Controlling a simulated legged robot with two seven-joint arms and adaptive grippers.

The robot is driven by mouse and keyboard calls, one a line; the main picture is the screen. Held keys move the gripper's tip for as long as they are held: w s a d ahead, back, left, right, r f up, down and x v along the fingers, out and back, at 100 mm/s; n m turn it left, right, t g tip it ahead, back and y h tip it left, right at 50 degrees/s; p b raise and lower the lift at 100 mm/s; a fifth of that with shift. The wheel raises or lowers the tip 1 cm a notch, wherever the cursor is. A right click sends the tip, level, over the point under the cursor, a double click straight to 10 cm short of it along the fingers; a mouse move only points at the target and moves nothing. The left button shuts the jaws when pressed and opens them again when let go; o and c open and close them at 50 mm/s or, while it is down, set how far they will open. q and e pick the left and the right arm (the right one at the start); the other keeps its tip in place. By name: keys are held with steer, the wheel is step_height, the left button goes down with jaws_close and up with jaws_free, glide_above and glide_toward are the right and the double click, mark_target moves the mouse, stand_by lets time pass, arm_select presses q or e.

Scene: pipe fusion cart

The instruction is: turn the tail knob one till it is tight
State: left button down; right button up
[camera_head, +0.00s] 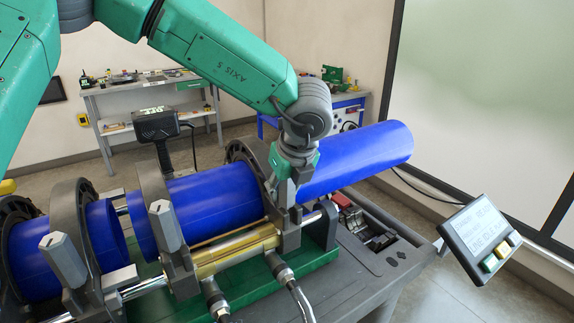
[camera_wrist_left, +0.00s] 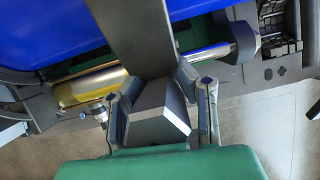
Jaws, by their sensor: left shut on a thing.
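My left gripper (camera_head: 285,188) reaches down from above onto the rightmost clamp of the pipe machine. It is shut on a grey faceted knob (camera_wrist_left: 158,122), which I take to be tail knob one. In the left wrist view the fingers of the gripper (camera_wrist_left: 161,100) sit on either side of the knob, which stands at the end of a grey clamp arm (camera_wrist_left: 138,40). In the head view the gripper mostly hides this knob. The clamp holds a long blue pipe (camera_head: 350,160). How tight the knob is cannot be seen. My right gripper is not in view.
Two more grey knobs (camera_head: 165,226) and (camera_head: 62,258) stand on the clamps to the left. A brass cylinder (camera_head: 235,250) and hoses lie in front. A tilted control panel (camera_head: 481,235) is at the right. A workbench (camera_head: 150,95) stands behind.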

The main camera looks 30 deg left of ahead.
arm_select(q)
steer(key=shift+s+n+g, duration=0.15)
steer(key=shift+n+g, duration=0.25)
steer(key=shift+n, duration=0.5)
steer(key=shift+n, duration=0.4)
jaws_free()
steer(key=shift+p+v, duration=2.4)
steer(key=shift+v, duration=0.75)
steer(key=shift+d+f, duration=0.1)
steer(key=shift+f, duration=0.05)
